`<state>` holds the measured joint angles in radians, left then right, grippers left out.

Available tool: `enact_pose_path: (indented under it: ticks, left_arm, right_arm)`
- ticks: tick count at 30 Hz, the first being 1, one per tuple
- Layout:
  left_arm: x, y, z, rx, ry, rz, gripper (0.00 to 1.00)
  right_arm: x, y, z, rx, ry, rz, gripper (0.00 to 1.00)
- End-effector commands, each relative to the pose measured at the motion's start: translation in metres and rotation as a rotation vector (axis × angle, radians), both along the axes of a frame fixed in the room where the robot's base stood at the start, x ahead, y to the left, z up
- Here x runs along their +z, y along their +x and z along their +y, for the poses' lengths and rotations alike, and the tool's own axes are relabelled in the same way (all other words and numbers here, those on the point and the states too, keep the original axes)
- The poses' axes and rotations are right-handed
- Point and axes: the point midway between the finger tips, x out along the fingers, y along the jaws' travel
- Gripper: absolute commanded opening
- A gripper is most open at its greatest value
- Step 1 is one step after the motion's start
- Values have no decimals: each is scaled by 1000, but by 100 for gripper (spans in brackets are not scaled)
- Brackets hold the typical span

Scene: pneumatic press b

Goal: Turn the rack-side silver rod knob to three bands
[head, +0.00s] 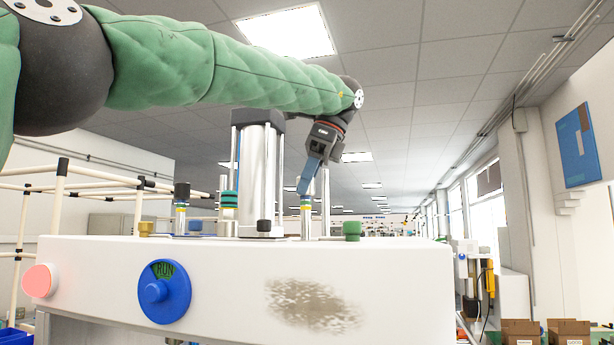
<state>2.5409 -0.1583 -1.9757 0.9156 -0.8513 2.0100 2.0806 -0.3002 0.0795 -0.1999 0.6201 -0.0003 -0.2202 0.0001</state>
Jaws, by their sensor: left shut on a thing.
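Two banded silver rod knobs stand behind the white press housing (230,262). The left one (181,212), nearer the pipe rack (60,185), has a dark cap and yellow and blue bands below it; nothing touches it. The right one (307,224) stands right of the big silver cylinder (260,175) and shows yellow and dark bands. My left gripper (306,187) reaches down from above with blue fingers, shut on its top, which the fingers hide. The exact band count on either is too small to tell. My right gripper is out of view.
The housing front carries a blue RUN dial (163,290) and a lit red button (40,281). A green-banded post (229,205), a black knob (264,226) and a green knob (352,230) stand close by. Cardboard boxes (545,332) sit at lower right.

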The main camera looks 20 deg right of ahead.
Motion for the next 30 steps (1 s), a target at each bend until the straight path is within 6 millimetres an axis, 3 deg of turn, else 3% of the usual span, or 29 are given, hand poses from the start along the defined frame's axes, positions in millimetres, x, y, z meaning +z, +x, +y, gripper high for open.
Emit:
enact_pose_path:
  ticks: [17, 18, 21, 30]
  left_arm:
    - [-4, 0, -1, 33, 3, 4, 9]
    - [-4, 0, -1, 33, 3, 4, 35]
    - [-3, 0, -1, 33, 2, 3, 53]
    - [-1, 0, 0, 33, 1, 1, 53]
  right_arm:
    - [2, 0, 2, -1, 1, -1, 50]
    - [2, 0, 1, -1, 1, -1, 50]
    - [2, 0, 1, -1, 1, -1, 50]
    - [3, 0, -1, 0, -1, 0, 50]
